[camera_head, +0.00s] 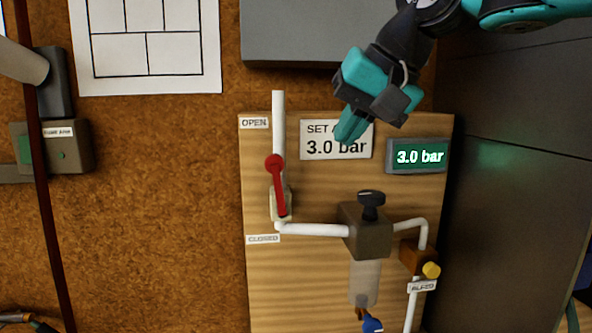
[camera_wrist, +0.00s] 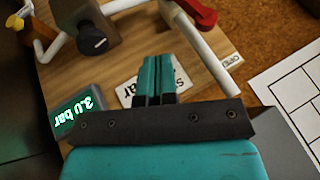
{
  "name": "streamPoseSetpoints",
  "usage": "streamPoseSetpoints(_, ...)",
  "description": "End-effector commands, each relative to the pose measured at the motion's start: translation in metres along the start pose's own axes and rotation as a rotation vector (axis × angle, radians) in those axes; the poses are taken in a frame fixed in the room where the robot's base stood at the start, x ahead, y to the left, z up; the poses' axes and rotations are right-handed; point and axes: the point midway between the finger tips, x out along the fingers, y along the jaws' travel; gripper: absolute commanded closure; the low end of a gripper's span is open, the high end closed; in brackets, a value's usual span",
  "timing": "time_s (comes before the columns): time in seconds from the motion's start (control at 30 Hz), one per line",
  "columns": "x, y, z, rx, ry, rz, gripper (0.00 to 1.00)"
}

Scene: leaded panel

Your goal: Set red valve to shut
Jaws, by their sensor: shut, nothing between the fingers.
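The red valve (camera_head: 277,181) is a red lever on the white pipe at the left of the wooden panel. It runs nearly vertically, from a round red end at the top down to the valve body, between an OPEN label (camera_head: 255,123) above and a CLOSED label (camera_head: 263,239) below. Part of the red valve (camera_wrist: 197,12) shows at the top of the wrist view. My gripper (camera_head: 347,131) is shut and empty, in front of the set-pressure sign (camera_head: 336,148), up and right of the lever and apart from it. Its teal fingers (camera_wrist: 156,80) are together in the wrist view.
A regulator with a black knob (camera_head: 371,199) sits right of the lever. A display (camera_head: 417,156) reads 3.0 bar. A brown block with a yellow knob (camera_head: 431,270) is lower right. A grey box (camera_head: 300,35) juts out above the panel.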

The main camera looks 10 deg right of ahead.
Motion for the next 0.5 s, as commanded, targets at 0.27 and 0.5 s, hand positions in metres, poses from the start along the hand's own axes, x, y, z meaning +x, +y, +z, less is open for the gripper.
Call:
streamPoseSetpoints(0.27,0.059,-0.001,0.001,-0.002,-0.007,0.003,1.0)
streamPoseSetpoints(0.5,0.089,-0.021,0.001,-0.005,-0.003,0.0,1.0)
